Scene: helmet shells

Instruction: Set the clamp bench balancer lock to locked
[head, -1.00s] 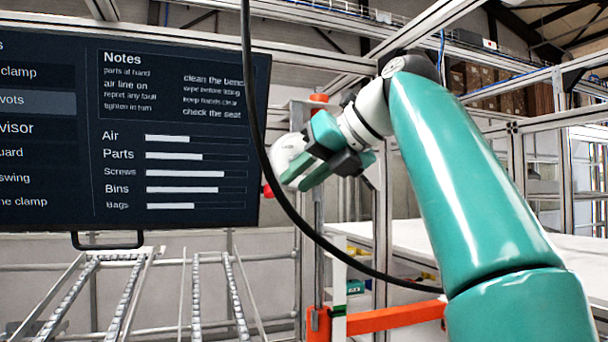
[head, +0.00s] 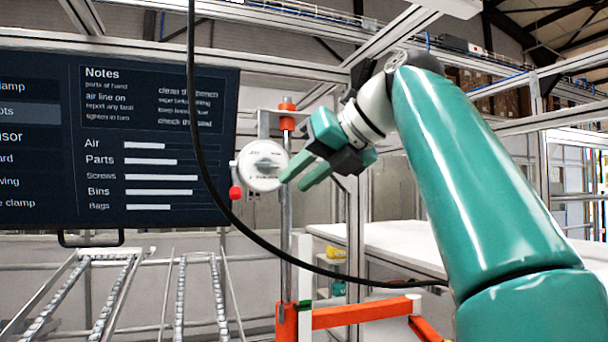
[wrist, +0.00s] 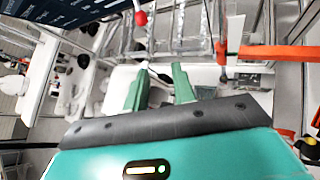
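A round white balancer housing (head: 262,165) with a grey raised piece on its face is mounted beside an upright metal post (head: 287,210) in the head view. A red ball knob (head: 235,193) sticks out at its lower left; a red ball also shows at the top of the wrist view (wrist: 141,18). I cannot tell which part is the lock or how it is set. My gripper (head: 292,180) has its teal fingers apart and empty, just right of the housing in the picture. The fingers also show apart in the wrist view (wrist: 160,78); contact is not visible.
A black cable (head: 240,225) hangs across the head view in front of the post. An orange arm (head: 362,312) reaches right from the post's base. A dark screen (head: 110,150) and roller rails (head: 100,290) are at left, a white bench (head: 400,240) at right.

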